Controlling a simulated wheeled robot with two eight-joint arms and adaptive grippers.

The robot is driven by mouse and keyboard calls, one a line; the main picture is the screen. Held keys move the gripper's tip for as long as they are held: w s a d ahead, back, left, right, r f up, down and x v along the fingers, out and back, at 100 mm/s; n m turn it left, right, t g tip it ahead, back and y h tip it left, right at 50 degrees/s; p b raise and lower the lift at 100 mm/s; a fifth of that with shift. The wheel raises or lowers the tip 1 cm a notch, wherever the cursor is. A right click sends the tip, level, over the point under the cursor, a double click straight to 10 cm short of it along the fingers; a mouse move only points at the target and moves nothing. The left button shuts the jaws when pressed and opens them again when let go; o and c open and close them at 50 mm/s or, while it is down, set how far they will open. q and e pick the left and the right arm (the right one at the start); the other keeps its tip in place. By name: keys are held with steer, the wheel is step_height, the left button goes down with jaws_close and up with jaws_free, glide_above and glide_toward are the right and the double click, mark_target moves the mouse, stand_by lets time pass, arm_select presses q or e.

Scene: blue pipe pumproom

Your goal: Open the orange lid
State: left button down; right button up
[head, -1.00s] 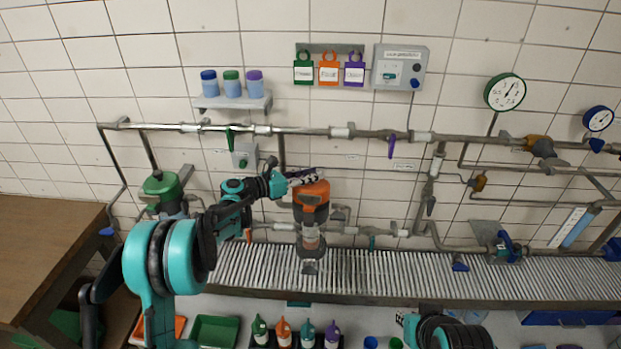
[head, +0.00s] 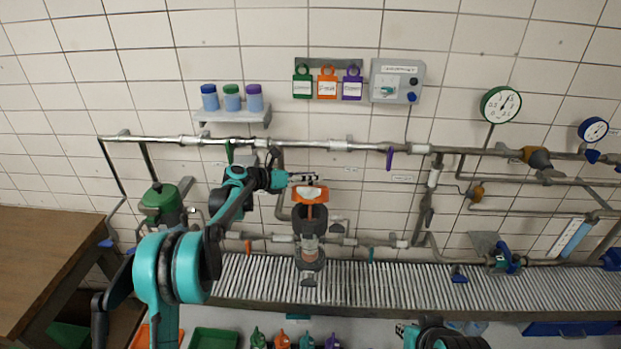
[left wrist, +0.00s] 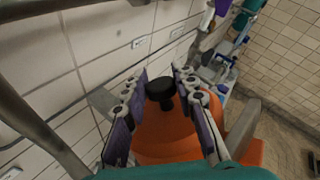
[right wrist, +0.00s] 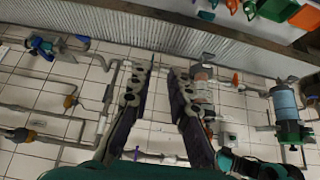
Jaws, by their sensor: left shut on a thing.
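The orange lid (head: 310,194) is at the top of a grey-brown upright housing (head: 322,246) on the pipework, in the middle of the head view. It looks tilted up at the back, with the dark housing top showing below it. My left gripper (head: 306,178) reaches in from the left at the lid's top. In the left wrist view, its fingers (left wrist: 163,88) are on either side of the black knob (left wrist: 159,88) on the lid (left wrist: 165,135). The exact finger contact is hard to see. My right gripper (right wrist: 157,88) is open and empty, away from the lid.
A horizontal pipe (head: 300,144) runs along the tiled wall behind the lid. A green-topped vessel (head: 160,200) stands to the left. A slatted grey counter (head: 400,280) lies below. A small shelf (head: 235,117) with several jars and hanging tags (head: 327,84) are above.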

jaws_close()
steer(key=m+t, duration=0.7)
steer(key=m, duration=2.9)
glide_above(310, 232)
steer(key=s, duration=0.9)
steer(key=x, duration=0.9)
steer(key=shift+w+r, duration=0.15)
steer(key=shift+w, duration=0.2)
steer(key=shift+w+r, duration=0.3)
steer(key=shift+r, duration=0.3)
steer(key=shift+w+r, duration=0.3)
steer(key=shift+r, duration=0.25)
steer(key=shift+w+r, duration=0.4)
steer(key=shift+r, duration=0.15)
